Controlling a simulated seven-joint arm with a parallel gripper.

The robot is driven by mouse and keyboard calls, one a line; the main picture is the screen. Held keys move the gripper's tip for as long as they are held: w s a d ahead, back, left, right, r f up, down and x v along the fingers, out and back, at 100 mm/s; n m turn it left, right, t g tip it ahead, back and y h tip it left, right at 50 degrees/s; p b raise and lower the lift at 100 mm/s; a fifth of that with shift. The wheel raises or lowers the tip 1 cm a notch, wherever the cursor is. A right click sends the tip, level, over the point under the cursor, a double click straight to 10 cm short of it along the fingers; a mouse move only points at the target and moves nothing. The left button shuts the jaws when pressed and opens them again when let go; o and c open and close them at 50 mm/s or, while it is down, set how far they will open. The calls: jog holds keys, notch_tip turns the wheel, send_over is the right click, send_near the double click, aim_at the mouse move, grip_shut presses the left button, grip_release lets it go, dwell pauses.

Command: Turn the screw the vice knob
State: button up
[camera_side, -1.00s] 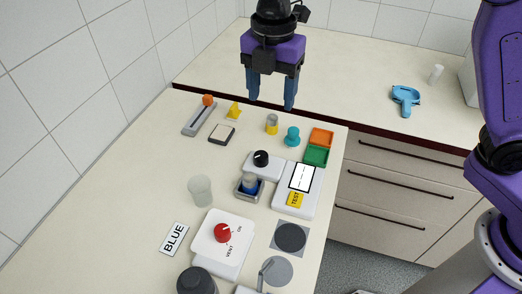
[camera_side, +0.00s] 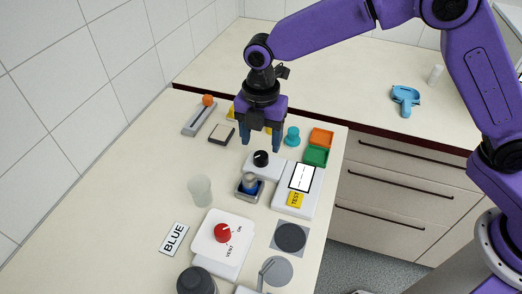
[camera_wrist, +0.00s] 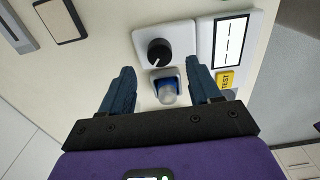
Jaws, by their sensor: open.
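A black round knob with a white pointer line (camera_side: 261,158) sits on a white box; it also shows in the wrist view (camera_wrist: 158,52). I cannot tell from labels which is the vice knob. My gripper (camera_side: 260,146) points down, open and empty, above and just behind the black knob. In the wrist view its fingers (camera_wrist: 162,68) stand on either side of the silver piece, with the knob just beyond the tips.
A white panel with a TEST label (camera_side: 296,199) adjoins the knob box. A red VENT/ON knob (camera_side: 223,233) and a clear cup (camera_side: 200,190) stand nearer. A teal peg (camera_side: 292,136) and orange and green trays (camera_side: 317,156) are close by.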

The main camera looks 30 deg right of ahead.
aim_at(261, 155)
jog(key=shift+f, duration=2.45)
jog(key=c, duration=1)
